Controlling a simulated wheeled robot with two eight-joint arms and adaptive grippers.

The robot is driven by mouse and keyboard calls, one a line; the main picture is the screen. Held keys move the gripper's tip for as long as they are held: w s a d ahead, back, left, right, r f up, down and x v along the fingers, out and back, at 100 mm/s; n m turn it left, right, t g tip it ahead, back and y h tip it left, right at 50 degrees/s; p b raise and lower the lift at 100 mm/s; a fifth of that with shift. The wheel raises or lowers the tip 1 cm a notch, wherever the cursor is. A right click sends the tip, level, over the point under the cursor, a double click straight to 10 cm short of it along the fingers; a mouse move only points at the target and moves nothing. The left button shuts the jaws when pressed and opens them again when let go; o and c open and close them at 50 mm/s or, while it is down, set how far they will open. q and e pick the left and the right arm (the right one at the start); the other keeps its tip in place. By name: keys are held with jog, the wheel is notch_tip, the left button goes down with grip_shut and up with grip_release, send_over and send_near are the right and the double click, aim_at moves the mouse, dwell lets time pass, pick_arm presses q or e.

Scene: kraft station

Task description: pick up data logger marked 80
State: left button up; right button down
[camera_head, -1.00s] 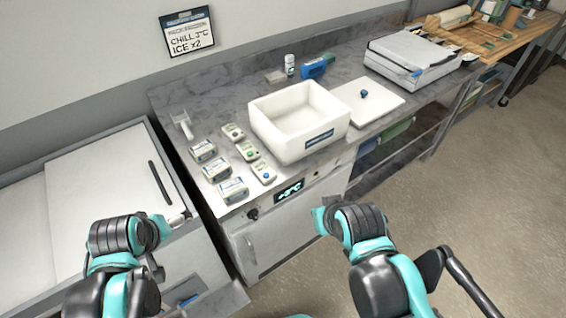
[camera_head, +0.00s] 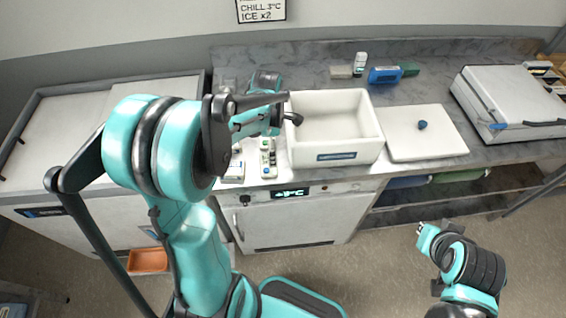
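A small pale data logger (camera_head: 268,160) with a green mark lies on the counter, left of the white foam box. My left arm covers most of the area around it, so other loggers are hidden or only partly visible. I cannot read 80 on anything. My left gripper (camera_head: 291,117) is over the counter at the left wall of the foam box, above and to the right of the logger; its fingers are too obscured to judge. My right gripper (camera_head: 428,236) is low in front of the counter, over the floor, away from the loggers; its opening is unclear.
The open white foam box (camera_head: 361,148) stands mid-counter, with its white lid (camera_head: 440,145) and a blue knob to the right. A labelled carton (camera_head: 234,172) is partly hidden by my arm.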

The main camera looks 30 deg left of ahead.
pick_arm(q)
jog(key=f, duration=0.2)
jog(key=f+b, duration=0.1)
jog(key=f, duration=0.1)
jog(key=s+f+b, duration=0.1)
jog(key=f, duration=0.1)
jog(key=shift+a, duration=0.35)
jog(key=shift+a+f, duration=0.1)
jog(key=shift+f, duration=0.35)
jog(key=c, duration=1.2)
